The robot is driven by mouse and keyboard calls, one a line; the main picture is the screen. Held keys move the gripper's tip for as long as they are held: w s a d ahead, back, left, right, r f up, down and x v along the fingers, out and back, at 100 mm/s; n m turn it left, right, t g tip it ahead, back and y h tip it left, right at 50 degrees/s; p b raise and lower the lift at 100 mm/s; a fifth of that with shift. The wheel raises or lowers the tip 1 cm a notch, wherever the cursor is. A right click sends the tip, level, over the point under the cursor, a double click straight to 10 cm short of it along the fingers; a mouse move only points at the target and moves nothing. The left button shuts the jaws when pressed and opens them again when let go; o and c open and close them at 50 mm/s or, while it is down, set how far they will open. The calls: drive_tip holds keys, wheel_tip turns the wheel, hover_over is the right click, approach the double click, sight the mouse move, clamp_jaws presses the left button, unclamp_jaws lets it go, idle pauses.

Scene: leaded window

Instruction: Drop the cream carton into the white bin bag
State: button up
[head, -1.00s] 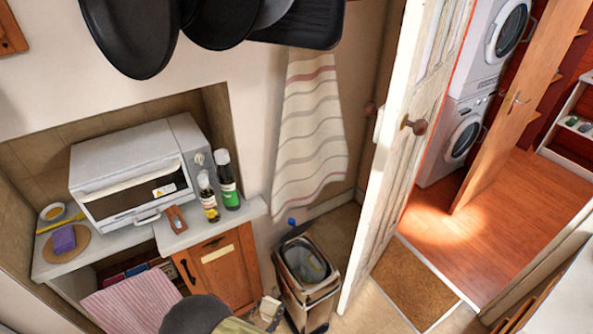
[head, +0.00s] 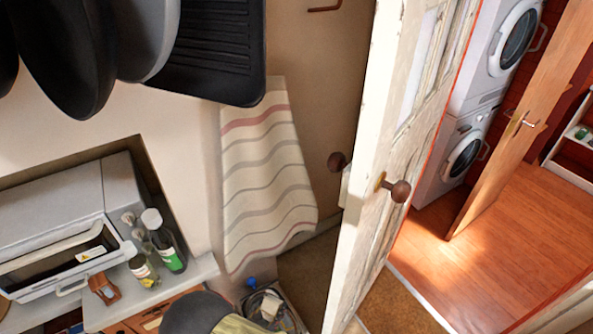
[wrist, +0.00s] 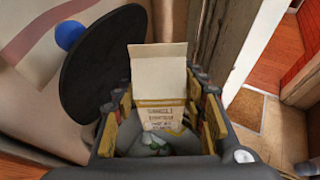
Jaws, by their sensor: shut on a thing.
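The cream carton (wrist: 160,70) is held upright in my gripper (wrist: 160,104) in the wrist view, its printed side facing the camera. The fingers close on it from left and right. Beneath it the white bin bag (wrist: 178,141) shows in part, with greenish and white scraps in it; the carton and fingers hide the rest. In the head view the carton (head: 270,306) appears over the bin (head: 262,288) at the bottom edge, small and partly hidden by my arm. I cannot tell its height above the bag.
A dark round lid (wrist: 98,75) stands left of the carton in the wrist view, a blue knob (wrist: 69,35) beside it. The open white door (head: 372,190) is close on the bin's right. A striped towel (head: 265,185) hangs behind; dark pans (head: 205,60) hang above.

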drive_tip(key=shift+w+d, duration=0.1)
drive_tip(key=shift+w, duration=0.15)
drive_tip(key=shift+f, duration=0.2)
drive_tip(key=shift+f+b, duration=1.95)
drive_tip(key=shift+f, duration=0.85)
drive_tip(key=o, duration=1.5)
drive_tip(key=shift+s, duration=0.1)
